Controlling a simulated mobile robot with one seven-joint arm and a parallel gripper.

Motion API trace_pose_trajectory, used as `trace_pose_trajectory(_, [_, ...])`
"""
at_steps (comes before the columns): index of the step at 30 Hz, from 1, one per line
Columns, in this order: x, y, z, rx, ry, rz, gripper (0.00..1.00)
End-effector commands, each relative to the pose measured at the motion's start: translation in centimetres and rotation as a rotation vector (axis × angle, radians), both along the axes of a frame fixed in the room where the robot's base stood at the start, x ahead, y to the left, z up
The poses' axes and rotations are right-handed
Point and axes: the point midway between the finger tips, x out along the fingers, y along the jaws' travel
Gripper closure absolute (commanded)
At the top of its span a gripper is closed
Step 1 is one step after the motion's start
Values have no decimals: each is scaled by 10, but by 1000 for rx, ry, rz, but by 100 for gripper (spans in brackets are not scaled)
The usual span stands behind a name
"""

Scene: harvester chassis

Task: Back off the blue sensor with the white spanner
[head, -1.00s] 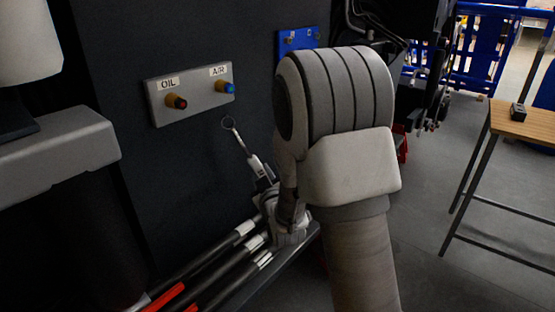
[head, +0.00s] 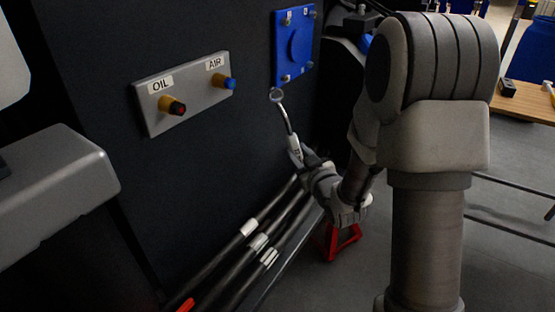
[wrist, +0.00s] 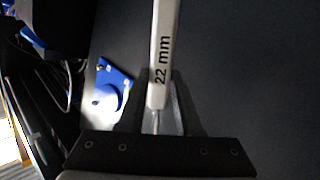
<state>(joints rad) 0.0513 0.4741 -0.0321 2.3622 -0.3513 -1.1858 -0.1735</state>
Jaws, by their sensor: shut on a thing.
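The blue sensor (head: 230,83) sits in a brass fitting under the AIR label, at the right end of a grey block (head: 200,83) on the dark panel. My gripper (head: 305,160) is shut on the white spanner (head: 294,144), which points up with its ring end (head: 276,95) to the right of the sensor and apart from it. In the wrist view the spanner handle (wrist: 162,60) reads "22 mm" and stands between the fingers; its ring end is out of that view.
A red and black OIL sensor (head: 173,106) sits at the block's left end. A blue plate (head: 294,50) is fixed to the panel at the upper right. Several dark pipes (head: 262,240) run below. A wooden table (head: 525,102) stands at the right.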

Motion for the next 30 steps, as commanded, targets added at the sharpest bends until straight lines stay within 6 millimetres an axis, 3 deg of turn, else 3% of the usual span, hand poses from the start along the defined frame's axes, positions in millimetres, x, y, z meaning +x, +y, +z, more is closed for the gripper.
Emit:
trace_pose_trajectory(1, [-8,4,13,42,12,51,100])
trace_pose_trajectory(9, [-69,45,38,261,128,369,100])
trace_pose_trajectory(16, [-118,67,54,366,226,562,100])
trace_pose_trajectory(21, [-134,73,57,393,259,617,100])
trace_pose_trajectory(30, [-135,74,56,394,262,623,100])
